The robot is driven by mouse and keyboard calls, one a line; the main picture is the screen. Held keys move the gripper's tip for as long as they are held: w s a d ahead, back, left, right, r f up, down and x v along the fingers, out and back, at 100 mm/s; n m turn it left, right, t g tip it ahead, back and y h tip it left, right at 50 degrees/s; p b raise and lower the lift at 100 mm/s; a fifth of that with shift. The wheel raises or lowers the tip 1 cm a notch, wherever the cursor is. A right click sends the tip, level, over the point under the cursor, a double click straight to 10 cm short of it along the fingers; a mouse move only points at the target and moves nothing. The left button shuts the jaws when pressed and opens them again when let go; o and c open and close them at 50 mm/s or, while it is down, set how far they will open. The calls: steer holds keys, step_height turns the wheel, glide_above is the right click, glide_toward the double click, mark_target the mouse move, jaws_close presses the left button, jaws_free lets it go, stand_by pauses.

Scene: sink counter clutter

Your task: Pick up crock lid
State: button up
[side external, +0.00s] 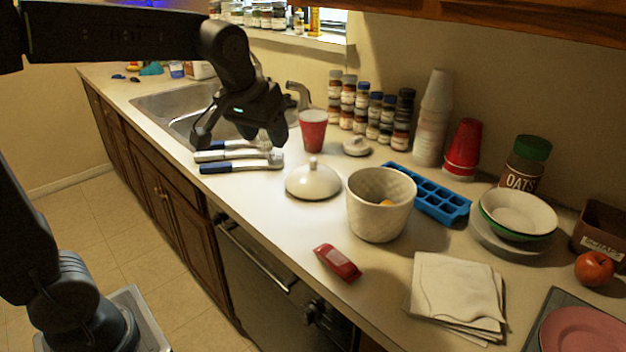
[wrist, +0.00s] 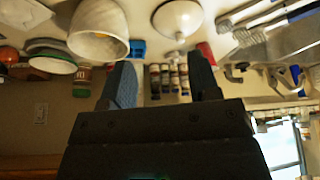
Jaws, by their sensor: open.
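The crock lid (side external: 313,182) is a white dome with a small knob on top. It lies on the counter just left of the white textured crock (side external: 380,207). The lid also shows at the top of the wrist view (wrist: 178,17), with the crock (wrist: 98,28) to its left. My gripper (side external: 241,138) is open and empty, up and to the left of the lid in the side view, apart from it. Its two fingers (wrist: 163,82) show spread in the wrist view. The knob is unobstructed in both views.
Two brushes (side external: 242,167) lie below my gripper, beside the sink (side external: 177,108). A red cup (side external: 313,131) and a small white lidlike object (side external: 356,147) stand behind the lid. A red packet (side external: 338,263) lies in front; a blue ice tray (side external: 430,194) is behind the crock.

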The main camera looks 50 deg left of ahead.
steer(key=w+a+f+n, duration=0.1)
steer(key=w+a, duration=0.1)
steer(key=w, duration=0.6)
steer(key=n+g+y, duration=0.1)
steer(key=n, duration=0.2)
glide_toward(313, 158)
steer(key=x, duration=0.2)
steer(key=d+x, duration=0.1)
steer(key=x, duration=0.2)
steer(key=shift+d+f, duration=0.1)
steer(key=shift+f, duration=0.05)
steer(key=shift+a+x, duration=0.3)
steer(key=shift+x, duration=1.05)
steer(key=shift+a+x, duration=0.25)
steer(key=shift+x, duration=1.05)
jaws_close()
